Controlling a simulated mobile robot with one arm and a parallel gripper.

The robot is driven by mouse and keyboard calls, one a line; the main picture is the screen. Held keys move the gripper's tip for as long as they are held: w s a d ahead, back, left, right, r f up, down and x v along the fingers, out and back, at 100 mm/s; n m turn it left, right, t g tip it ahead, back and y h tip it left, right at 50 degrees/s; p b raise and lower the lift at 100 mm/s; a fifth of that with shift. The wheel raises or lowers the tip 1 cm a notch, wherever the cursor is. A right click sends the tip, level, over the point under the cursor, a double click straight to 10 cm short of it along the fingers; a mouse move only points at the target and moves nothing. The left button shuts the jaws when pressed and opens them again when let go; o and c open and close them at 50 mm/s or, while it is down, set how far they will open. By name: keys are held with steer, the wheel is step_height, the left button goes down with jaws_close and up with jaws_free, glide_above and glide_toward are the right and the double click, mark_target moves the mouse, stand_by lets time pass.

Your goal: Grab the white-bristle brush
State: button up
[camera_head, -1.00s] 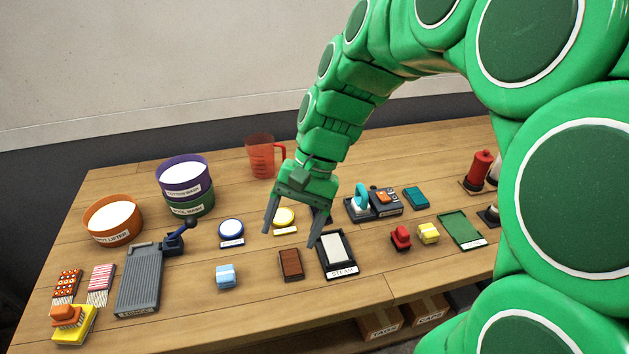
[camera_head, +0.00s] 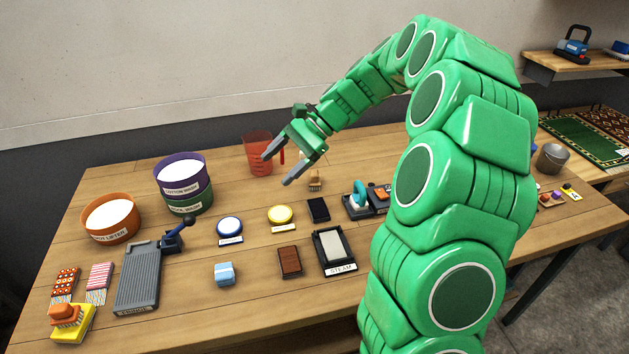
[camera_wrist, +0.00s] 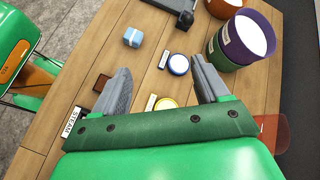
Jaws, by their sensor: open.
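My gripper (camera_head: 276,170) is open and empty, held above the back of the table in front of the red jug. In the wrist view its two fingers (camera_wrist: 160,68) stand wide apart with nothing between them. I cannot tell for sure which item is the white-bristle brush.
My arm hides the table's right part.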

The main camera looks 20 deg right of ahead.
steer(key=w+d+f+m+t+y, duration=0.2)
steer(key=w+d+f+m, duration=0.3)
steer(key=w+d+f, duration=0.45)
steer(key=m+t, duration=0.3)
steer(key=m, duration=0.2)
glide_toward(315, 172)
steer(key=shift+w+a+f+y, duration=0.2)
steer(key=shift+a+f+y, duration=0.2)
steer(key=shift+a+f, duration=0.6)
steer(key=shift+x, duration=3.85)
steer(key=shift+w, duration=0.1)
steer(key=shift+c, duration=0.3)
steer(key=c, duration=1)
steer(key=shift+r, duration=0.2)
